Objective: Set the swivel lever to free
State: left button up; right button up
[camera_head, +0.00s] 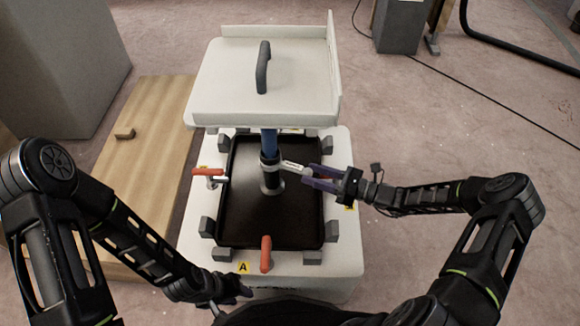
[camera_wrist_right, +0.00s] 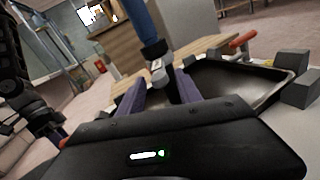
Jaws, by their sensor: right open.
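The swivel lever (camera_head: 293,166) is a short white lever on the collar of the blue and black post (camera_head: 269,150). It points right, toward my right gripper (camera_head: 309,176). My right gripper is open, its purple fingers close to the lever's outer end. In the right wrist view, the pale lever (camera_wrist_right: 158,70) shows between and just beyond the two fingers (camera_wrist_right: 160,90); I cannot tell whether they touch it. My left gripper (camera_head: 243,291) is low by the front edge of the white base, away from the lever; its jaws are too dark to read.
A white seat-like top (camera_head: 220,75) with a dark handle (camera_head: 263,67) overhangs the post. The post stands in a black tray (camera_head: 245,225) ringed by grey blocks. Red-handled clamps stand at left (camera_head: 208,172) and front (camera_head: 266,252), beside label A (camera_head: 243,267). A wooden board (camera_head: 150,125) lies left.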

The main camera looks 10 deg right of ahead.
aim_at(278, 164)
jog(key=b+x, duration=0.1)
jog(key=x, duration=0.6)
jog(key=shift+a, duration=0.25)
jog(key=shift+c, duration=0.4)
grip_shut()
dwell(0.8)
